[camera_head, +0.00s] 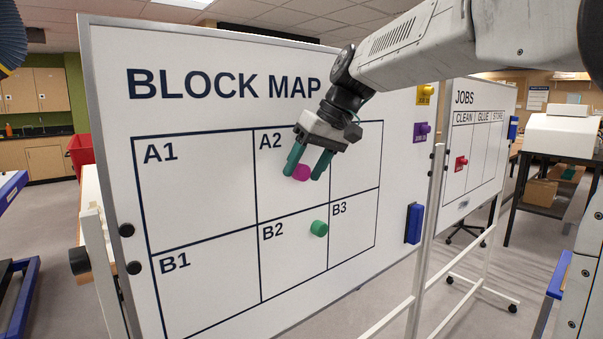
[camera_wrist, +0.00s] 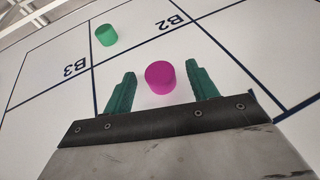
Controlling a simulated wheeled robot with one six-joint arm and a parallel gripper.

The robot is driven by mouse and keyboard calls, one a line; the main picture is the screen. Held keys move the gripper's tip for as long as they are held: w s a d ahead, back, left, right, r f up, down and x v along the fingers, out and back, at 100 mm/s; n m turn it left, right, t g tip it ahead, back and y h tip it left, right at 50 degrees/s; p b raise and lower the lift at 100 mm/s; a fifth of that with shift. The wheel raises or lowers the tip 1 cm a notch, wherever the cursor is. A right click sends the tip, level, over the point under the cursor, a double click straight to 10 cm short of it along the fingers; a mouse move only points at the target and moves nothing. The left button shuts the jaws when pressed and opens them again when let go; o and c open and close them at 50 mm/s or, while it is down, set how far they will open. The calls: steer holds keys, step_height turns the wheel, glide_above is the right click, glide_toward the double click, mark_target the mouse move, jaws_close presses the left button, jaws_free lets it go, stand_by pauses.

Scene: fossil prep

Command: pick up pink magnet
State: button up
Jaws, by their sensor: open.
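The pink magnet (camera_head: 301,173) is a short round knob on the whiteboard (camera_head: 200,190), in the A2 cell of the block map. My gripper (camera_head: 308,171) is open in front of the board, with its two green fingers on either side of the magnet in the head view. In the wrist view the pink magnet (camera_wrist: 159,77) lies between the open fingertips (camera_wrist: 157,75), with a gap on each side. I cannot tell how deep the fingers reach along it. The fingers partly cover the cell in the head view.
A green magnet (camera_head: 318,228) sits in cell B2, below the pink one; it also shows in the wrist view (camera_wrist: 106,35). A blue eraser (camera_head: 413,223), a yellow magnet (camera_head: 424,90) and a purple magnet (camera_head: 422,129) are at the board's right edge. A JOBS board (camera_head: 478,150) stands behind.

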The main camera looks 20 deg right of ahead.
steer(key=c, duration=1.1)
steer(key=shift+o, duration=0.2)
steer(key=shift+r, duration=0.15)
steer(key=shift+s+d+r, duration=0.1)
steer(key=shift+s+r, duration=0.1)
steer(key=shift+r, duration=0.1)
step_height(320, 180, up, 6)
steer(key=s+d, duration=0.3)
steer(key=s, duration=0.6)
steer(key=s+d, duration=0.3)
steer(key=s, duration=0.6)
steer(key=shift+s, duration=0.35)
